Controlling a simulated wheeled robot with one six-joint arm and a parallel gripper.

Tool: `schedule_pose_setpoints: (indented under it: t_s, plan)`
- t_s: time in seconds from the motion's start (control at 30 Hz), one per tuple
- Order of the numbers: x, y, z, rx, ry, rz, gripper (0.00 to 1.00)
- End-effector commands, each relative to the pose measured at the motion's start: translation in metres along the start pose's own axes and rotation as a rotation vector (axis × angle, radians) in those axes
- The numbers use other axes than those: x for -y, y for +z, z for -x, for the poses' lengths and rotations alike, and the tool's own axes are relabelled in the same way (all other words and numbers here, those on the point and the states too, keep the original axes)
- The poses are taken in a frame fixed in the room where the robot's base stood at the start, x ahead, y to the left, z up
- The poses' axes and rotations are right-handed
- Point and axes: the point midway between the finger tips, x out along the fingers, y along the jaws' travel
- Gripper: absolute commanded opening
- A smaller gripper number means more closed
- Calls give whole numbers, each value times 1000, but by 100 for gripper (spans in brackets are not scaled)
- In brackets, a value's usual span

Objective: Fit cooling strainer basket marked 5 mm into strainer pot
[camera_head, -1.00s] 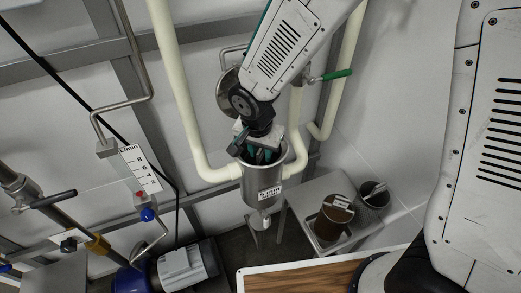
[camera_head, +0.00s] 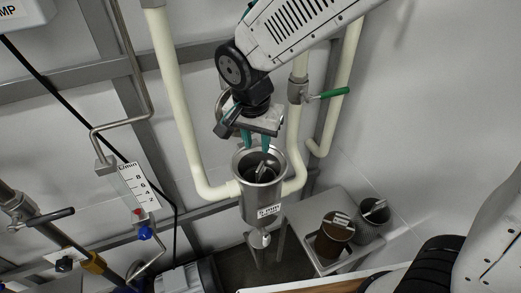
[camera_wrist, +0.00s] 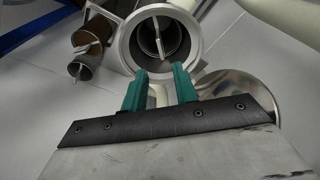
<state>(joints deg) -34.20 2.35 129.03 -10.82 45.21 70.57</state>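The steel strainer pot (camera_head: 262,205) stands upright with its top open and a "5 mm" label on its front. A basket (camera_head: 262,169) with a bar handle sits down inside it; it also shows in the wrist view (camera_wrist: 172,37). Any mark on that basket is not readable. My gripper (camera_head: 256,146) is just above the pot's rim. Its two teal fingers (camera_wrist: 160,88) are spread apart, with nothing between them, clear of the basket's handle. A round steel lid (camera_wrist: 238,88) is swung open behind the pot, partly hidden by my gripper.
A brown basket (camera_head: 333,236) and a grey mesh basket (camera_head: 372,221) stand on a steel stand (camera_head: 309,222) at the right. Cream pipes (camera_head: 178,110) flank the pot. A green-handled valve (camera_head: 328,94) is behind it. A flow gauge (camera_head: 138,187) is at the left.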

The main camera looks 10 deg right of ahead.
Motion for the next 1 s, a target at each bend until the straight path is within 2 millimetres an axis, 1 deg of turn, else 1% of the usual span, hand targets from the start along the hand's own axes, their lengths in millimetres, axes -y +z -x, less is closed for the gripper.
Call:
schedule_pose_setpoints:
  t_s: [0.1,0.27,0.37,0.47,0.57,0.6,0.63,0.67,0.7,0.8,0.9,1.0]
  plan:
    - [0,0,5,1,1,0,29]
    - [-1,0,6,1,0,1,29]
    - [-14,-7,15,1,-2,14,29]
    - [-48,-18,34,4,-4,53,29]
    - [-98,-26,59,10,-9,119,29]
    - [-120,-27,69,13,-10,150,29]
    - [-136,-26,75,16,-13,173,29]
    - [-152,-24,81,20,-15,198,29]
    - [-171,-20,88,23,-18,233,29]
    - [-214,-6,102,28,-31,315,29]
    - [-245,11,109,32,-44,390,29]
    - [-264,25,112,33,-55,447,29]
